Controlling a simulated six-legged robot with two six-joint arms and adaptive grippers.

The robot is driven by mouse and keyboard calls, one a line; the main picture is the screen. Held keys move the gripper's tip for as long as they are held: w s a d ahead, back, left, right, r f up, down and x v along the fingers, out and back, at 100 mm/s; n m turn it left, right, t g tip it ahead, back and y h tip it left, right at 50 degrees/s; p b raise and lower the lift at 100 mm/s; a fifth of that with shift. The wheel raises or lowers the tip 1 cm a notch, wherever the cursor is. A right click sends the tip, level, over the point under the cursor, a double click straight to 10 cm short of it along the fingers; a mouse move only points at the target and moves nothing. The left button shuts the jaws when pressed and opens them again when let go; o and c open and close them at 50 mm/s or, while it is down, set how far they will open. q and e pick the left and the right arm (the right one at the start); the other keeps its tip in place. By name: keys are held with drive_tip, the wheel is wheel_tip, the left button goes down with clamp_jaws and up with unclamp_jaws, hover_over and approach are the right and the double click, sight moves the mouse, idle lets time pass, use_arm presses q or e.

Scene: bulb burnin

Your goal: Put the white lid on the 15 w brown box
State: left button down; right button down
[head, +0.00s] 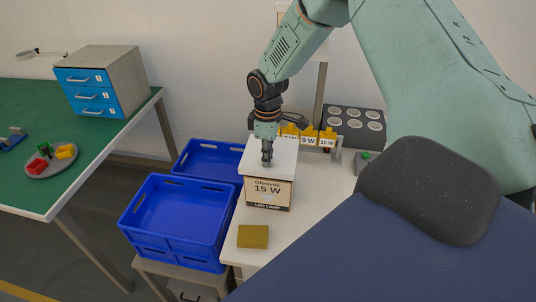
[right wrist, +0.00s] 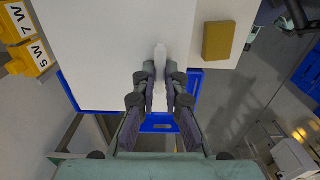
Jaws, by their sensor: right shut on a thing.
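The brown box (head: 268,192) marked 15 W stands upright on the white table, its label facing me in the head view. The white lid (head: 256,158) lies flat over the top of the box, with no clear gap showing between them. In the right wrist view the lid (right wrist: 100,45) fills much of the upper left and has a slim white handle (right wrist: 160,60). My right gripper (head: 267,160) points down at the middle of the lid and is shut on its handle; the fingers also show in the right wrist view (right wrist: 160,80). My left gripper is not in view.
A mustard block (head: 253,236) lies on the table (head: 237,257) in front of the box. Blue crates (head: 175,217) stand left of it. Yellow bins (head: 308,137) and a dark tray with round cups (head: 353,125) are behind. A green-topped table (head: 110,138) is further left.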

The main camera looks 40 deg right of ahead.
drive_tip(key=shift+w, duration=0.1)
drive_tip(key=shift+s+d, duration=0.1)
drive_tip(key=shift+s, duration=0.1)
drive_tip(key=shift+w+f, duration=0.2)
drive_tip(key=shift+f, duration=0.4)
drive_tip(key=shift+s+f+b, duration=0.2)
drive_tip(key=shift+f+b, duration=0.35)
drive_tip(key=shift+f, duration=0.5)
drive_tip(key=c, duration=1.7)
unclamp_jaws()
drive_tip(key=shift+w, duration=0.15)
drive_tip(key=o, duration=0.4)
drive_tip(key=shift+c, duration=0.2)
